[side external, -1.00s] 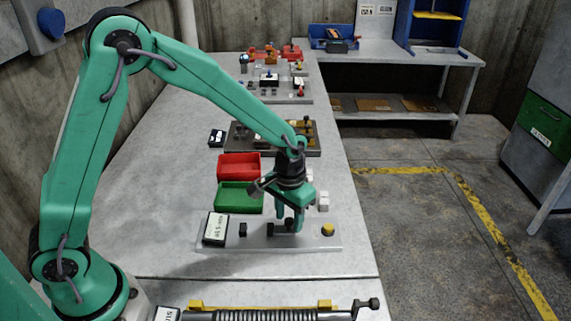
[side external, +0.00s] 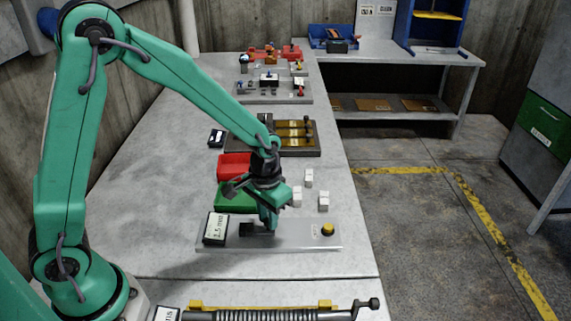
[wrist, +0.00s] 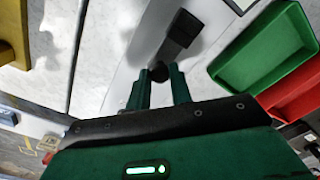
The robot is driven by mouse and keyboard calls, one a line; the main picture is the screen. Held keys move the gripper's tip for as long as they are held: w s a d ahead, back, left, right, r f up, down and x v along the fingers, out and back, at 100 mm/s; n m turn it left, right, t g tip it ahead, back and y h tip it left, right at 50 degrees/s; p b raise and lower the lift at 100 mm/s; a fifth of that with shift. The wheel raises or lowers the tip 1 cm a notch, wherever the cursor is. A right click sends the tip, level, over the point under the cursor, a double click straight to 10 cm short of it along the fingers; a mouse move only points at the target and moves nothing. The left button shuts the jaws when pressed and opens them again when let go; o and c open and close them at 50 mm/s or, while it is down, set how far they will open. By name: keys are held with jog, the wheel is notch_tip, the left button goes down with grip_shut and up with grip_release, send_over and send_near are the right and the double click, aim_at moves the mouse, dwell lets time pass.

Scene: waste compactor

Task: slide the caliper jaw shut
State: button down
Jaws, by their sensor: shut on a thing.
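The caliper is a light metal plate (side external: 300,238) on the bench with dark jaws (side external: 250,229) towards its left end. My gripper (side external: 269,226) is down at the plate, shut on the sliding jaw's dark knob. In the wrist view, my gripper (wrist: 159,74) has its two green fingers on either side of the round black knob (wrist: 160,73). A dark block (wrist: 182,32) extends beyond the knob. The jaws look very close together in the side view, but my fingers partly hide them, so I cannot tell whether they touch. A small readout (side external: 215,228) stands at the plate's left end.
A yellow button (side external: 328,229) is on the plate's right end. Green (side external: 225,204) and red (side external: 234,163) bins stand behind the plate. Several white cubes (side external: 323,203) lie behind it to the right. A spring device (side external: 262,315) lies at the front.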

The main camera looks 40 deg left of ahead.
aim_at(266, 220)
jog(key=shift+s+a, duration=0.15)
jog(key=shift+a, duration=0.05)
jog(key=c, duration=1.3)
grip_release()
jog(key=shift+o, duration=0.2)
jog(key=shift+d+r, duration=0.1)
jog(key=shift+r, duration=3.8)
